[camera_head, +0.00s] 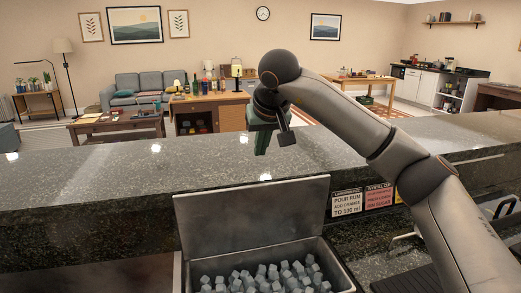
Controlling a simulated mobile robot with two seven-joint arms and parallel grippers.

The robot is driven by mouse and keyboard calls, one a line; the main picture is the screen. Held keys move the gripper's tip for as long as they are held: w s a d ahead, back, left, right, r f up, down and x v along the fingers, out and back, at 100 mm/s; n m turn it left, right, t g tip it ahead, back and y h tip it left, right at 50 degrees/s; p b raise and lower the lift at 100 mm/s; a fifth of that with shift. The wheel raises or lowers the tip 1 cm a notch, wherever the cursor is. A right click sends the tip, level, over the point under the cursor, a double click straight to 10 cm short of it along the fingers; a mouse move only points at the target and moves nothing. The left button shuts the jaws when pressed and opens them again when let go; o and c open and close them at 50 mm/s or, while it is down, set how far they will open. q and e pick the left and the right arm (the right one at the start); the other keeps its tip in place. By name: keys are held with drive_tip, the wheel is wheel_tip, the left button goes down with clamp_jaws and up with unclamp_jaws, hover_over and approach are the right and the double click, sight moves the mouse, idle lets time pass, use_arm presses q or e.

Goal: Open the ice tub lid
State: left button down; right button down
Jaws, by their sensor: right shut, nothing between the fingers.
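The ice tub (340,272) is a metal bin set in the counter at the bottom centre, with several ice cubes (268,278) inside. Its flat grey lid (250,218) stands raised along the tub's far side, leaning back towards the dark stone ledge, so the tub is open. My right gripper (262,150) is above and beyond the lid's top edge, over the stone ledge. It is shut and empty, apart from the lid. My left gripper is not in view.
A dark speckled stone bar ledge (100,185) runs across behind the tub. Printed recipe signs (346,203) stand right of the lid. A dark ribbed mat (405,280) lies right of the tub. The ledge's left part is clear.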

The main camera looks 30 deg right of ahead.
sight(259, 182)
drive_tip(key=x, duration=0.7)
drive_tip(key=shift+w+f, duration=0.1)
drive_tip(key=shift+f, duration=0.3)
drive_tip(key=s, duration=0.2)
drive_tip(key=shift+s+a+f, duration=0.15)
drive_tip(key=shift+s+a, duration=0.2)
drive_tip(key=shift+s+a+f, duration=0.1)
drive_tip(key=shift+s+f, duration=0.05)
drive_tip(key=shift+s, duration=0.4)
